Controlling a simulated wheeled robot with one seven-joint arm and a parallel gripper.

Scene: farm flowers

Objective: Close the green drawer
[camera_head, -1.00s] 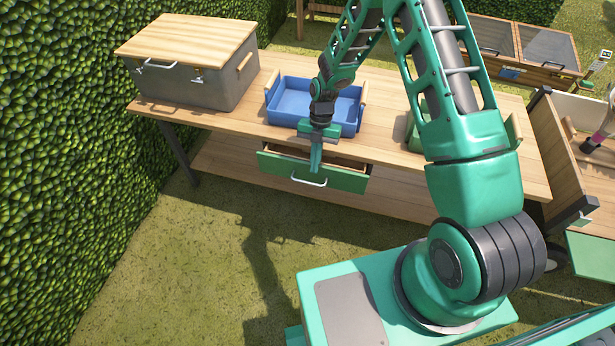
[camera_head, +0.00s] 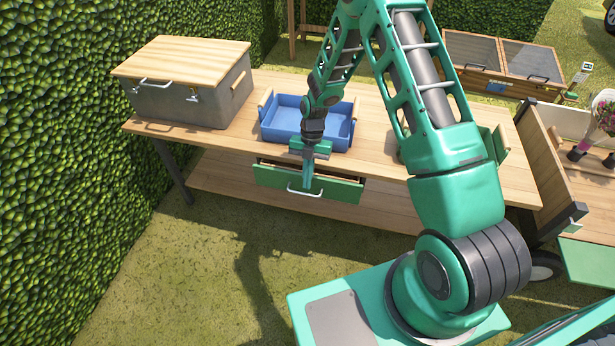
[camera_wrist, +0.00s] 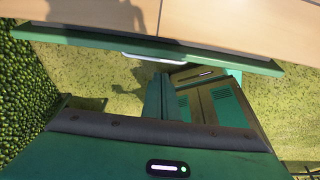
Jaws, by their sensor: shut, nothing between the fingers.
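The green drawer (camera_head: 335,188) hangs under the wooden table and is partly open, with a strip of its inside showing behind the front panel. Its pale handle (camera_head: 304,190) is on the front. My gripper (camera_head: 308,183) is shut and empty, pointing down at the drawer front near the handle. In the wrist view my shut fingers (camera_wrist: 164,98) show below the drawer's green front edge (camera_wrist: 150,48) and near the handle (camera_wrist: 152,60). I cannot tell whether the fingers touch the drawer.
A blue tray (camera_head: 283,122) stands on the table (camera_head: 225,140) above the drawer. A grey box with a wooden lid (camera_head: 190,82) stands at the left end. A hedge (camera_head: 60,150) borders the left. A cart with flowers (camera_head: 590,160) is at the right. Grass in front is open.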

